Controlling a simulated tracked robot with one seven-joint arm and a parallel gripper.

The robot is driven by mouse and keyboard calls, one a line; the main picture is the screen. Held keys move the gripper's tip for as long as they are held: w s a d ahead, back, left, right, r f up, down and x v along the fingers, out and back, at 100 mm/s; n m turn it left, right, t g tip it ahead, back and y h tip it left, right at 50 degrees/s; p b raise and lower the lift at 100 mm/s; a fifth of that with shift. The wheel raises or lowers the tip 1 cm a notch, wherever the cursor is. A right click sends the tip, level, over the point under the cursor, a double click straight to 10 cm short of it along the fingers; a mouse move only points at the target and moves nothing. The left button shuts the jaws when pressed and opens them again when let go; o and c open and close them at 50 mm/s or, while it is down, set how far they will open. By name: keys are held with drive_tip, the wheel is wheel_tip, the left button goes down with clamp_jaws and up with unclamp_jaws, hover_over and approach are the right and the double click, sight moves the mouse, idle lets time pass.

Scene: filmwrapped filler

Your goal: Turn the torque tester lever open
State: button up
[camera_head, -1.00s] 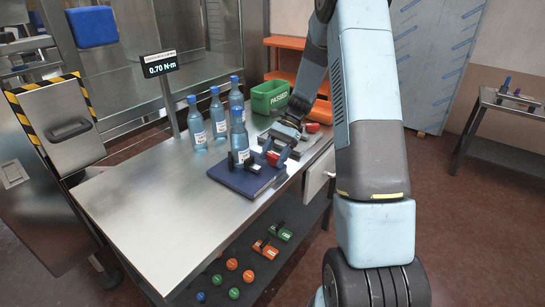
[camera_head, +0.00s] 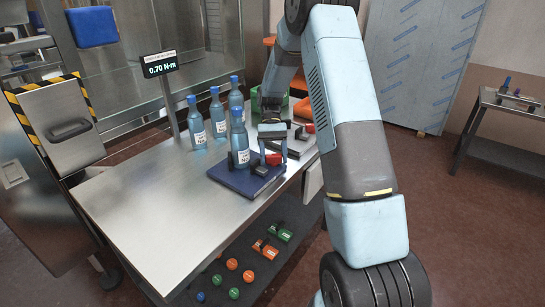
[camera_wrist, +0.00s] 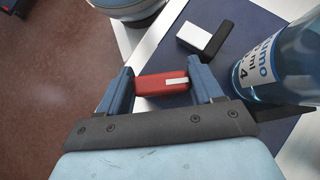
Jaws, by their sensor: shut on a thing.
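The torque tester is a dark blue plate (camera_head: 238,184) on the steel table, with black clamp blocks, one white-faced (camera_wrist: 198,38) in the wrist view. A blue capped bottle (camera_head: 239,141) stands upright on it, its side also in the wrist view (camera_wrist: 275,65). The red lever (camera_wrist: 160,84) has a white mark and lies between my gripper's two blue fingers; it also shows in the head view (camera_head: 273,159). My gripper (camera_wrist: 163,85) is shut on the lever, one finger at each end. In the head view my gripper (camera_head: 273,155) is at the plate's right side.
Several similar bottles (camera_head: 196,122) stand behind the tester. A display (camera_head: 159,64) reads 0.70 N·m. A green bin (camera_head: 254,100) is partly hidden by my arm. The table's left front (camera_head: 150,215) is clear. Coloured caps and small blocks lie on the lower shelf.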

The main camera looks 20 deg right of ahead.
drive_tip(key=shift+n+h, duration=0.3)
drive_tip(key=shift+n, duration=0.1)
